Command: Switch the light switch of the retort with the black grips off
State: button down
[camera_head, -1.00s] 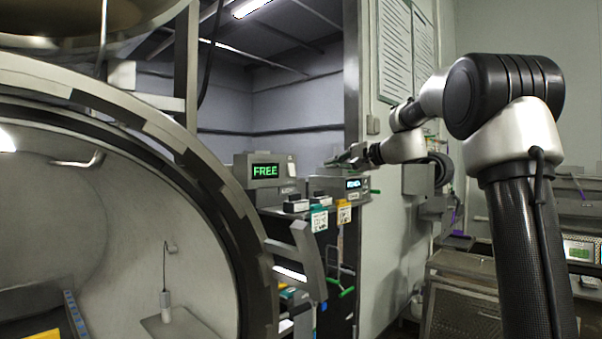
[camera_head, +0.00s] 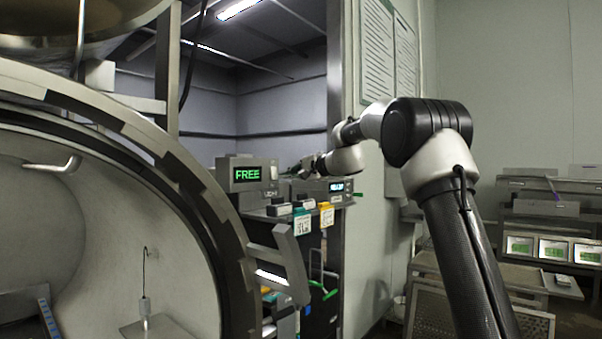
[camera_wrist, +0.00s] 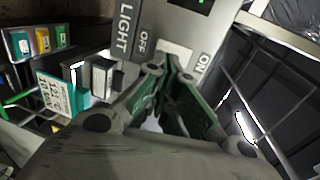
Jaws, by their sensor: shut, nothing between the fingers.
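In the wrist view a grey panel (camera_wrist: 180,25) carries the words LIGHT, OFF and ON, with part of a green display at its top edge. My gripper (camera_wrist: 170,74) is shut and empty, its tips at the panel between OFF and ON. The fingers hide most of the switch there; its position and any touch cannot be told. In the head view my gripper (camera_head: 300,167) is in front of two grey boxes: one reads FREE (camera_head: 246,174), the other has a small lit display (camera_head: 337,187). Which box has the black grips is unclear.
A large round retort opening (camera_head: 105,230) fills the left. Below the boxes hang a teal-white tag (camera_head: 302,222) and a yellow tag (camera_head: 326,214). A wall (camera_head: 380,240) stands right of the boxes. A wire-mesh cart (camera_head: 440,310) and several screens stand at right.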

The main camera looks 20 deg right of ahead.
aim_at(274, 173)
jog(key=shift+x, duration=1)
jog(key=shift+w+a+f, duration=0.15)
jog(key=shift+w+a, duration=0.1)
